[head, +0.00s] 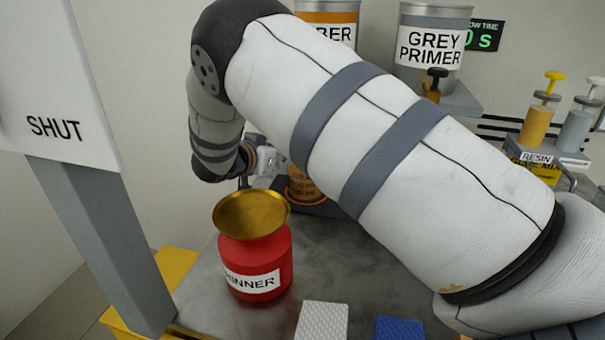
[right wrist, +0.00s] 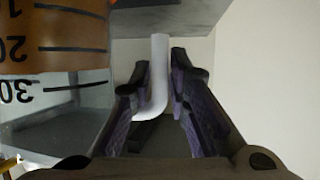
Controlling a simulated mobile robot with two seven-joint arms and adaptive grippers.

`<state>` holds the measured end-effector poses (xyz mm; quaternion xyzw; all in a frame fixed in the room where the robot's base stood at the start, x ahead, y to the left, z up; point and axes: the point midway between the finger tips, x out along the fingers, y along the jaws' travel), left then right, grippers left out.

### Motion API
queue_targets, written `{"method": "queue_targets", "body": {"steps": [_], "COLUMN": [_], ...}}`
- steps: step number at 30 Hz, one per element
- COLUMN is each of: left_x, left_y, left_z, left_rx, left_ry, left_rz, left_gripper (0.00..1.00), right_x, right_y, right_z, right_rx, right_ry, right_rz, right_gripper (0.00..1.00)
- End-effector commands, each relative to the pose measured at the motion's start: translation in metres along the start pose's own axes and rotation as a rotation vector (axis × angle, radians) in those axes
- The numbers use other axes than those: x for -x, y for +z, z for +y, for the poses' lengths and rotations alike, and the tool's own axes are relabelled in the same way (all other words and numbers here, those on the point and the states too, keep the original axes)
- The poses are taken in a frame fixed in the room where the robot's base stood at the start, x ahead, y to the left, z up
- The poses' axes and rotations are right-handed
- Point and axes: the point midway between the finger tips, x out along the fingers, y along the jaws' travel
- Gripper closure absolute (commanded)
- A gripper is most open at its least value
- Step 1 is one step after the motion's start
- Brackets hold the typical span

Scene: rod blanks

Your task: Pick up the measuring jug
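The measuring jug (head: 305,188) stands behind my right arm in the head view, mostly covered by it. In the right wrist view the clear jug (right wrist: 55,85) appears upside down at the left, with amber liquid up to between its 20 and 30 marks. Its white handle (right wrist: 158,85) lies between the two fingers of my right gripper (right wrist: 158,70). The fingers are apart, with gaps showing beside the handle. In the head view my right gripper (head: 262,162) is at the jug's left side, small and partly hidden. My left gripper is not in view.
A red thinner can (head: 272,250) with a brass funnel-like top stands in front of the gripper. A grey post with a SHUT sign (head: 55,125) is at left. The grey primer tank (head: 432,45) and pump bottles (head: 538,120) are behind. White (head: 322,320) and blue (head: 398,327) pads lie at the front.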

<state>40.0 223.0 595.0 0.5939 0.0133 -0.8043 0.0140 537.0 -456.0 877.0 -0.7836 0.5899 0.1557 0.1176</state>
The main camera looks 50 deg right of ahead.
Motion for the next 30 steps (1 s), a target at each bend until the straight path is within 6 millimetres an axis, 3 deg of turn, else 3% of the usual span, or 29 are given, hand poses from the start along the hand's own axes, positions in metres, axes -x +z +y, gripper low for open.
{"method": "queue_targets", "body": {"steps": [1,3,16,24,30], "left_x": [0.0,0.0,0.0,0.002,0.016], "left_y": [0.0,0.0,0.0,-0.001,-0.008], "left_z": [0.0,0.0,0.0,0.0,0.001], "left_rx": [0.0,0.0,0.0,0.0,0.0], "left_ry": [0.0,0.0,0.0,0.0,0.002], "left_rz": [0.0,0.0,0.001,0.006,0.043], "left_gripper": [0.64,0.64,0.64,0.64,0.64], "right_x": [0.0,0.0,0.001,0.015,0.009], "right_y": [0.0,0.0,-0.003,-0.035,-0.042], "right_z": [0.0,0.0,0.0,0.0,0.042], "right_rx": [0.0,0.0,-0.001,-0.006,-0.003], "right_ry": [0.0,0.0,0.0,-0.001,0.001], "right_rz": [0.0,0.0,0.002,0.003,0.005], "right_gripper": [0.86,1.0,1.0,1.0,1.0]}}
